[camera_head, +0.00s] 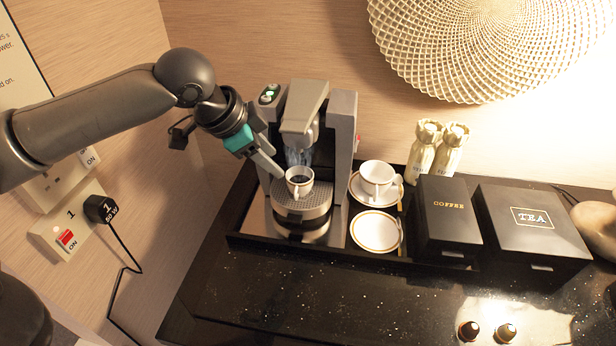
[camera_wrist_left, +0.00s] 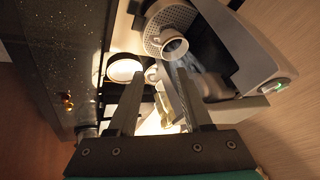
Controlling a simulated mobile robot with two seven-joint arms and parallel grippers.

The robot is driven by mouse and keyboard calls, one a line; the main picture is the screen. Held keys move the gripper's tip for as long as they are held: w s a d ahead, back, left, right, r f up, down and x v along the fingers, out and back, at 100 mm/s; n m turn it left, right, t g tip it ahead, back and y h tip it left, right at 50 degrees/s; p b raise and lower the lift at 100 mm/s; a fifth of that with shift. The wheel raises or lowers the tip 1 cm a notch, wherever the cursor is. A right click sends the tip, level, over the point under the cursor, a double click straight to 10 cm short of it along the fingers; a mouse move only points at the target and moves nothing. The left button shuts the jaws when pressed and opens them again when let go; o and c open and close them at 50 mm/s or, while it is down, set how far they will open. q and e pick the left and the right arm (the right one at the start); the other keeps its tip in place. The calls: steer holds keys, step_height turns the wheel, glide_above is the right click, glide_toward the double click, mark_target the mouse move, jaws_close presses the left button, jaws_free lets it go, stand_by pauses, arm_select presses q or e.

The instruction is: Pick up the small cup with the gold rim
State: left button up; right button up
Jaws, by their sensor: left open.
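A small white cup with a gold-brown rim (camera_head: 299,184) stands upright on the round drip tray of the coffee machine, under its spout. Its inside looks dark. It also shows in the left wrist view (camera_wrist_left: 174,48), on the perforated tray and beyond the fingertips. My left gripper (camera_head: 275,160) is open and empty, to the left of this cup and close to it; contact cannot be told. Its two spread fingers show in the left wrist view (camera_wrist_left: 161,75). A second white cup (camera_head: 376,177) stands on a saucer to the right of the machine. My right gripper is not in view.
The coffee machine (camera_head: 344,135) rises behind and beside the cup. A gold-rimmed saucer (camera_head: 375,231), COFFEE box (camera_head: 449,217), TEA box (camera_head: 532,222) and two gold-wrapped bottles (camera_head: 424,150) stand to the right. Two capsules (camera_head: 470,330) lie at the front. The front counter is mostly clear.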

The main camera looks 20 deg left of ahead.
mark_target(300, 185)
arm_select(q)
steer(key=b+x, duration=0.1)
steer(key=x, duration=1.4)
steer(key=shift+w+r+b, duration=0.1)
steer(key=shift+b, duration=0.25)
jaws_close()
